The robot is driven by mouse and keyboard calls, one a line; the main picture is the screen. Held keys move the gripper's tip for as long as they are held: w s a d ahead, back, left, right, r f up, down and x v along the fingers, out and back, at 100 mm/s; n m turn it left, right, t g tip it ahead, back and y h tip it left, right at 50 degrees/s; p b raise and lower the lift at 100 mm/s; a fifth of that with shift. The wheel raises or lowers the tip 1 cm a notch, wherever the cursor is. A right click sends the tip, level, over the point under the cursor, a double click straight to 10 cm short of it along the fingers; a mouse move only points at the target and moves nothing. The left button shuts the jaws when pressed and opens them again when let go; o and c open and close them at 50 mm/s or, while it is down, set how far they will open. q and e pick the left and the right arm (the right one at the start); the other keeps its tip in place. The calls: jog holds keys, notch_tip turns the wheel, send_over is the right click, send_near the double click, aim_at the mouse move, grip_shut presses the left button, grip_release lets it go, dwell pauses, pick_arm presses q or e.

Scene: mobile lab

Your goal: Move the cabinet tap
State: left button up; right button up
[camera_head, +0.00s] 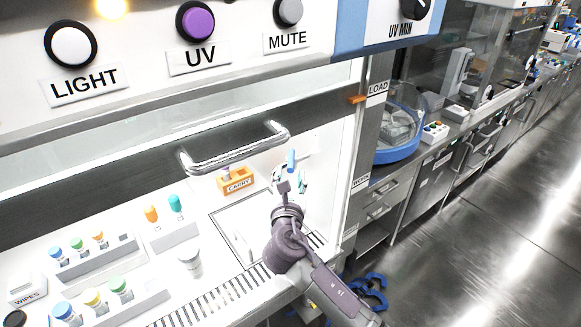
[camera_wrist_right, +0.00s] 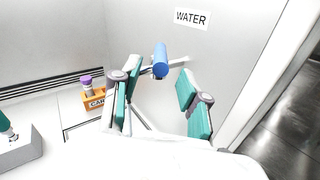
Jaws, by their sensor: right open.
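The cabinet tap has a blue handle (camera_wrist_right: 160,60) on a thin metal spout that comes out of the inner side wall, beside a WATER label (camera_wrist_right: 191,18). In the head view its blue handle (camera_head: 291,160) shows just beyond my right gripper (camera_head: 290,180). In the right wrist view, the teal-padded fingers of this gripper (camera_wrist_right: 162,90) are open and spread apart, with the tap seen between them near the left finger. I cannot tell whether that finger touches it. Nothing is held. My left gripper is not in view.
An orange CARRY holder (camera_head: 236,182) stands left of my right arm. Racks of coloured-cap vials (camera_head: 97,262) and a white cup (camera_head: 190,262) are on the cabinet floor. The raised sash has a metal handle (camera_head: 235,155) above. The cabinet's side post (camera_head: 352,170) is close on the right.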

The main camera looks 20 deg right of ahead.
jog(key=v, duration=0.7)
jog(key=shift+w, duration=0.1)
